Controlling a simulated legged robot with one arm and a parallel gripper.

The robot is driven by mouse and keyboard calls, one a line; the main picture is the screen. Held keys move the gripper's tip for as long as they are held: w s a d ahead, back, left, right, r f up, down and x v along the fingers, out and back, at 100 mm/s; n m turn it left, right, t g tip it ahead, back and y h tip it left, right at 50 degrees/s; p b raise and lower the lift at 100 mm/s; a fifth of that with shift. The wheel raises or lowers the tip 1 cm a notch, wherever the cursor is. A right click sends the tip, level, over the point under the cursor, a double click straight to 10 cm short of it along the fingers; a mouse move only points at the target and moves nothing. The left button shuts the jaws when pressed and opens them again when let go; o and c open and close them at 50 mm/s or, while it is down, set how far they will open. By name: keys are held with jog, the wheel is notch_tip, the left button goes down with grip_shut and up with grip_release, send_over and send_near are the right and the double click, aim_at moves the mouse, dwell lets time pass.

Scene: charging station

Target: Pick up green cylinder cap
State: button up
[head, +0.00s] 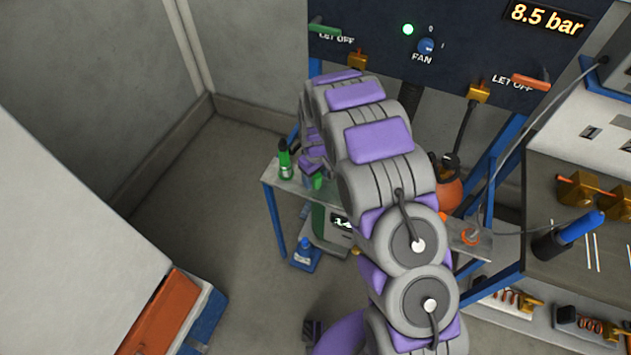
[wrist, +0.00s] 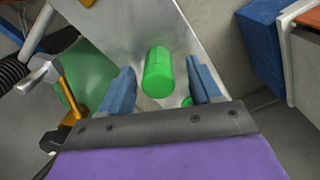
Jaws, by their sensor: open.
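The green cylinder cap (wrist: 157,72) sits on a grey metal shelf (wrist: 125,22) in the wrist view. My gripper (wrist: 160,69) is open, with one blue-grey finger on each side of the cap. Gaps show between the cap and both fingers. In the head view the cap (head: 317,181) shows as a small green piece at the shelf, below my gripper (head: 314,168). My arm hides much of the shelf and part of the gripper there.
A green object with a dark top (head: 285,160) stands on the shelf left of my gripper. A blue panel (wrist: 260,45) is at right. Floor left of the shelf is clear.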

jog(key=shift+d+f, duration=0.25)
jog(key=shift+f, duration=0.25)
jog(key=shift+c, duration=0.2)
jog(key=shift+a, duration=0.3)
jog(key=c, duration=0.4)
jog(key=shift+d, duration=0.2)
jog(key=c, duration=0.6)
